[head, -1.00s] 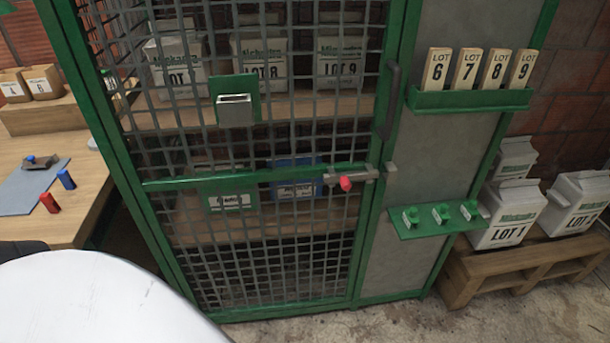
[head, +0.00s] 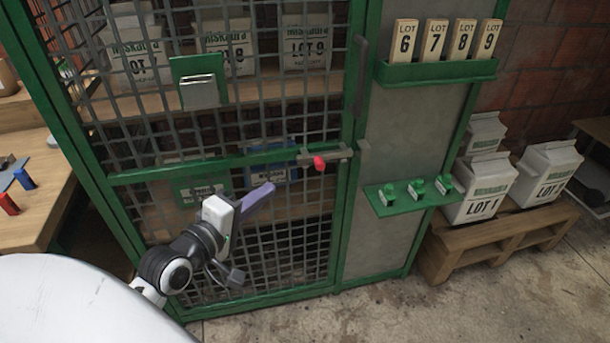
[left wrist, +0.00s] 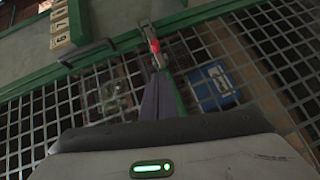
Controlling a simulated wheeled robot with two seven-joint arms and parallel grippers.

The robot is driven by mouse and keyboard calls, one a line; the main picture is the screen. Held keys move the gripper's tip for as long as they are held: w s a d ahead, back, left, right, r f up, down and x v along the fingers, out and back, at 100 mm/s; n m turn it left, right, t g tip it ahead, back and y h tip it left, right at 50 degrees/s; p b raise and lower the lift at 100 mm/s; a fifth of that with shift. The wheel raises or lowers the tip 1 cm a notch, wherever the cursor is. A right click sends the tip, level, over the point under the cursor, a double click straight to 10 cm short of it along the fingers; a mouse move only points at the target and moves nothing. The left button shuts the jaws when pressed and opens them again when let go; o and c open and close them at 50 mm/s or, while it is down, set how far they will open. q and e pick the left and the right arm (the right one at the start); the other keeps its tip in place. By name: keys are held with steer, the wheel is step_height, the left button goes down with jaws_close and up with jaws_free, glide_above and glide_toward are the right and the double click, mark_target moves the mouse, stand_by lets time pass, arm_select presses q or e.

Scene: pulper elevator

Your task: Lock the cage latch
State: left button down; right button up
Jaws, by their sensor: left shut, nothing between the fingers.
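The cage latch (head: 325,157) is a grey bolt with a red knob (head: 319,163), mounted on the green crossbar of the mesh door near its right edge. A grey catch (head: 362,152) sits on the post just right of it. The latch also shows in the left wrist view (left wrist: 155,52), ahead of the fingers. My left gripper (head: 268,188) has shut purple fingers and is empty. It is in front of the mesh, below and left of the knob, apart from it in the head view. My right gripper is not in view.
The cage door (head: 228,159) has a vertical handle (head: 360,75) and a grey box on a green plate (head: 198,90). Right of it are a green rack of lot blocks (head: 436,71) and a green shelf with three small items (head: 420,199). Bags stand on a pallet (head: 505,238).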

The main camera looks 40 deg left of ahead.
arm_select(q)
steer(key=shift+a+r, duration=0.15)
steer(key=shift+r, duration=0.1)
steer(key=w+d+f+b, duration=0.1)
steer(key=w+f, duration=0.1)
steer(key=w, duration=1.1)
steer(key=shift+d+f, duration=0.3)
steer(key=shift+d, duration=0.05)
